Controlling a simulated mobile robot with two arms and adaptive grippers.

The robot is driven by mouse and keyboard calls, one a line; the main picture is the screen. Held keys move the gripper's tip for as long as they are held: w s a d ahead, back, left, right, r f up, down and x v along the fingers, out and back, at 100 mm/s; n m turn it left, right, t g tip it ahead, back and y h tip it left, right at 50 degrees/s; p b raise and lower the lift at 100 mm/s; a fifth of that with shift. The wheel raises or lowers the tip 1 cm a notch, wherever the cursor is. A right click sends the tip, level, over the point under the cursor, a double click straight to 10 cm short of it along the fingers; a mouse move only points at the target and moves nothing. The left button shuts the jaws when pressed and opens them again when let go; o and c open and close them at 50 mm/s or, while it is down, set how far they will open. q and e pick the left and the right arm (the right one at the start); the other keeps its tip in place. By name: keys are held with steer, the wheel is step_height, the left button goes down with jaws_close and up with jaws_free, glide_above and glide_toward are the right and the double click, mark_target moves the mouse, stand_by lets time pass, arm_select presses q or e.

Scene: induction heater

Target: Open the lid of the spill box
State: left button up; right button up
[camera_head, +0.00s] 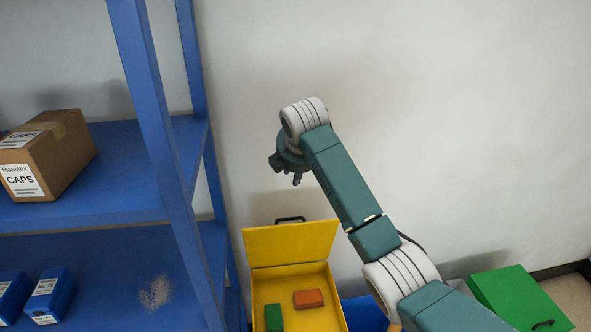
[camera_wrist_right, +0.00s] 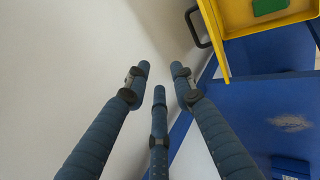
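A yellow box (camera_head: 262,291), which I take to be the spill box, stands low against the wall. Its yellow lid (camera_head: 290,244) is swung up and stands at the back, with a black handle (camera_head: 290,219) on its top edge. A green block (camera_head: 274,317) and an orange block (camera_head: 308,298) lie inside. My right gripper (camera_head: 296,179) is above the lid, apart from the handle. In the wrist view its three fingers (camera_wrist_right: 160,77) are spread and empty; the handle (camera_wrist_right: 192,28) and lid edge (camera_wrist_right: 215,38) show to their upper right. My left gripper is not in view.
A blue shelf rack (camera_head: 162,140) stands close on the left, with a cardboard CAPS box (camera_head: 50,157) and blue bins (camera_head: 47,296). A green-lidded box (camera_head: 511,297) is at the lower right. The wall (camera_head: 450,110) behind is bare.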

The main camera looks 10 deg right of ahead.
steer(key=shift+v, duration=1.05)
steer(key=shift+c, duration=0.3)
